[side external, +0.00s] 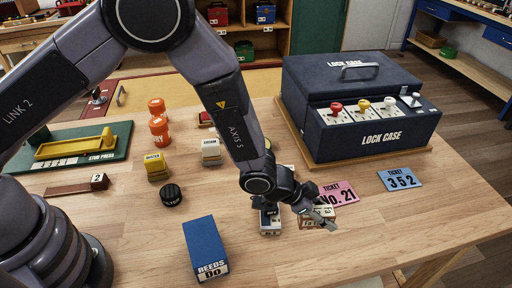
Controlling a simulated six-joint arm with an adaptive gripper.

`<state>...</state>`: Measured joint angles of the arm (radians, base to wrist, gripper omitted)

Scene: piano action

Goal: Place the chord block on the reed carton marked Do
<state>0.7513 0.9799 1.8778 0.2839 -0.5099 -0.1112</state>
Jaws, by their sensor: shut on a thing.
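The blue reed carton (205,243) stands at the front of the table, its white end label reading "REEDS DO". Its top is bare. My gripper (322,217) is low over the table to the right of the carton, shut on a small cream block with dark and reddish markings (316,222). This looks like the chord block, but its print is too small to read. The fingers partly cover it, and I cannot tell whether it touches the table. Another small dark block with a pale front (270,224) stands just left of it, partly hidden by my wrist.
The lock case (360,110) stands at the back right. Pink (340,192) and blue (400,180) tickets lie before it. A black round piece (172,194), a yellow block (156,167) and a white-topped block (211,151) stand left of my forearm. The table's front right is clear.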

